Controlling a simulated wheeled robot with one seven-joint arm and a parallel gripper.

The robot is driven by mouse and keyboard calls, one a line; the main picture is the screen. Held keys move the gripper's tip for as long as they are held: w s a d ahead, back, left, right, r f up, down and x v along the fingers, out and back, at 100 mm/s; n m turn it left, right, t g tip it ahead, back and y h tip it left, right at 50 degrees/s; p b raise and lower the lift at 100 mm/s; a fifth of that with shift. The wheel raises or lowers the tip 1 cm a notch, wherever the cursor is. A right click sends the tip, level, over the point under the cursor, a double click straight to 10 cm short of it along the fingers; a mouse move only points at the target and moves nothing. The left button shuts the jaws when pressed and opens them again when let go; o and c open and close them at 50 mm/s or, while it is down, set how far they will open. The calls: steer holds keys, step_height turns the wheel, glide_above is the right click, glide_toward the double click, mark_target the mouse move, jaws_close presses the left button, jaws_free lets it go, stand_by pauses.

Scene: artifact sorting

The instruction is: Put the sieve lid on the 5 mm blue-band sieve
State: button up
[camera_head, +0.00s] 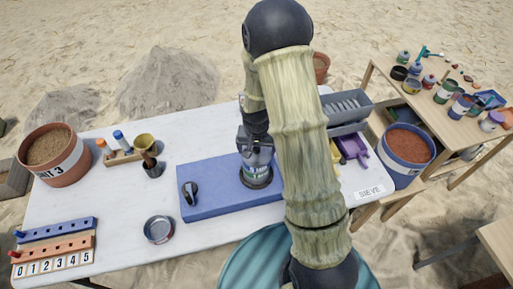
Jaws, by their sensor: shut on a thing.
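A sieve stack (257,178) stands upright on the blue platform (215,205) in the middle of the white table. It shows bluish and greenish bands and a dark base; I cannot read a 5 mm mark. My gripper (256,149) points down at the top of the stack and is shut on a greyish piece there, perhaps the sieve lid. The arm and fingers partly hide this piece, and I cannot tell if it touches the stack. A round, shallow metal dish (159,229) lies on the table at the front left of the platform.
A black-handled tool (190,194) lies on the platform. A brass cup (147,146), a soil bucket (55,154) and numbered racks (53,262) are left. A grey bin (348,112), purple scoop (352,147) and blue bucket of red soil (405,155) are right. My arm covers the centre.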

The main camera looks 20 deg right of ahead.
mark_target(256, 158)
steer(key=shift+f, duration=0.2)
steer(key=o, duration=0.7)
steer(key=shift+r, duration=0.1)
steer(key=r, duration=0.5)
steer(key=s+r+b, duration=0.1)
steer(key=r, duration=0.5)
steer(key=s+r+b, duration=0.1)
steer(key=r, duration=0.5)
steer(key=shift+a, duration=0.4)
steer(key=s+f+n, duration=0.1)
steer(key=s, duration=0.3)
steer(key=s+f+n, duration=0.1)
steer(key=s, duration=0.3)
steer(key=s+f+n+t, duration=0.1)
steer(key=s+n, duration=0.1)
steer(key=s, duration=0.2)
steer(key=shift+s+d+y, duration=0.15)
steer(key=shift+d+y, duration=0.15)
steer(key=shift+d, duration=0.1)
